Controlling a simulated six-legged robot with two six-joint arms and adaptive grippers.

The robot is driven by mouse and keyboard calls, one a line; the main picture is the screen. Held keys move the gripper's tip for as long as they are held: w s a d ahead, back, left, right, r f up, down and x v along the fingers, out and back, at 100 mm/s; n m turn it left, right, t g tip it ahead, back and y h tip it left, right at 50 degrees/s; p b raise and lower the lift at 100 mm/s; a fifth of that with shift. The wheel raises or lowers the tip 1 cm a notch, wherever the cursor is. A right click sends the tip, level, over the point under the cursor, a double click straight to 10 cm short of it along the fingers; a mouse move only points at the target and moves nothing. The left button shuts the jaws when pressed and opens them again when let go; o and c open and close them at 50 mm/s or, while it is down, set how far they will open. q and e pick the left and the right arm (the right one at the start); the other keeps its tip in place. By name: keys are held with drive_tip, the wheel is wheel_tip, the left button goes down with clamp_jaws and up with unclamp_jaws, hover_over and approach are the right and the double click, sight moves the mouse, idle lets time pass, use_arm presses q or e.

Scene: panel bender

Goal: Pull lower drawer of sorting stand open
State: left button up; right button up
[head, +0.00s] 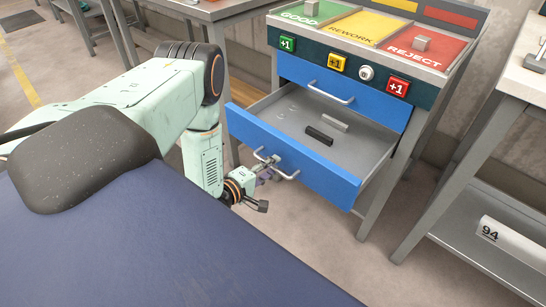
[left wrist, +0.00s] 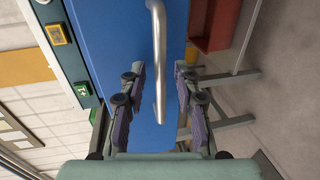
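The sorting stand (head: 425,95) has two blue drawers. The lower drawer (head: 320,170) is pulled well out, its grey inside showing with a black piece (head: 319,135), a light grey piece (head: 335,122) and small bits. Its silver handle (head: 285,174) is on the blue front. My left gripper (head: 266,170) is at that handle. In the left wrist view, the handle (left wrist: 158,45) runs between the fingers of my left gripper (left wrist: 161,85), which are apart with gaps on both sides. The upper drawer (head: 345,92) is shut. My right gripper is not in view.
GOOD, REWORK and REJECT trays (head: 360,28) with buttons below top the stand. A grey table (head: 490,140) with a lower shelf stands close on the right. Open floor (head: 310,225) lies below the drawer.

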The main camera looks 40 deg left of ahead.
use_arm(q)
drive_tip(key=v, duration=1)
drive_tip(key=shift+s, duration=0.4)
drive_tip(key=shift+a, duration=0.1)
drive_tip(key=s+d+f+m+g, duration=0.5)
drive_tip(key=s+f+m+g, duration=0.2)
drive_tip(key=s+f+g, duration=0.15)
drive_tip(key=s+d+r+m+g+y+p, duration=0.1)
drive_tip(key=s+d+r+m+g+p, duration=0.2)
drive_tip(key=s+d+r+m+g, duration=0.3)
drive_tip(key=shift+s+d+r+m+g, duration=0.15)
drive_tip(key=shift+s+d+m+g, duration=0.4)
drive_tip(key=shift+s+d+m, duration=1.45)
